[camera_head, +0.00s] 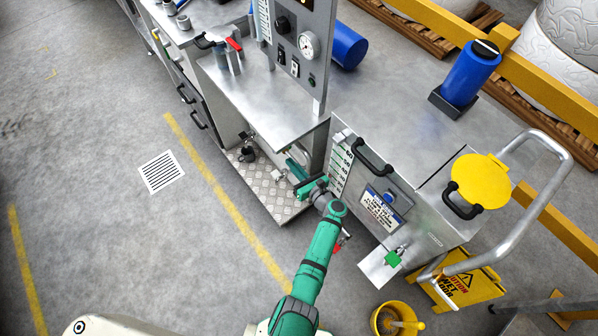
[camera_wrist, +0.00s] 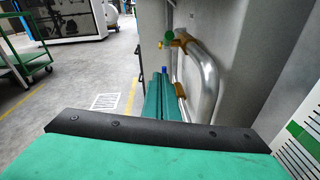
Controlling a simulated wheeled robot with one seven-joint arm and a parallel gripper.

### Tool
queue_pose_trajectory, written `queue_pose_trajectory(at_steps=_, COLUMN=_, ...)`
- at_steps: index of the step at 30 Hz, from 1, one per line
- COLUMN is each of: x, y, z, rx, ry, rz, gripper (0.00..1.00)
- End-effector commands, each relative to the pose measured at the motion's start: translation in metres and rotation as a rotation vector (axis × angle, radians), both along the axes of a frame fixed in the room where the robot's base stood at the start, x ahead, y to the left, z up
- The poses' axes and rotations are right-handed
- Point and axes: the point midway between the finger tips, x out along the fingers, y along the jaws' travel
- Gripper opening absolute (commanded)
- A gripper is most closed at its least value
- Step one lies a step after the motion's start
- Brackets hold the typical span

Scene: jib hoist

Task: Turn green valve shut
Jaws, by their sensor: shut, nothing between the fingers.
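My gripper (camera_head: 299,172) is shut and empty, low beside the metal cabinet, under the edge of the steel worktop. In the wrist view its green fingers (camera_wrist: 164,100) lie close together and point away from the camera. A small green valve handle (camera_wrist: 169,37) sits on a brass fitting on a bent metal pipe, above and beyond the fingertips, apart from them. Another green handle (camera_head: 393,258) is on a small tap at the front of the metal tank, to the right of my gripper in the head view. Whether either handle is open or shut is unclear.
A bent metal pipe (camera_wrist: 206,75) runs close to the right of my fingers. The steel worktop (camera_head: 262,100) overhangs nearby. The floor at left is clear around a drain grate (camera_head: 161,172).

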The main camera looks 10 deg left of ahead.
Motion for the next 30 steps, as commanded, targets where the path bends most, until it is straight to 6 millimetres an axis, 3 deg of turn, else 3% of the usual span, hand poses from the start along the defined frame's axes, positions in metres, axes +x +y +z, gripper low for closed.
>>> queue_pose_trajectory(at_steps=12, x=0.019, y=0.01, z=0.032, rx=-0.002, ry=-0.001, rz=-0.002, gripper=0.0)
queue_pose_trajectory(at_steps=30, x=0.017, y=0.019, z=0.037, rx=-0.013, ry=0.007, rz=0.011, gripper=0.0)
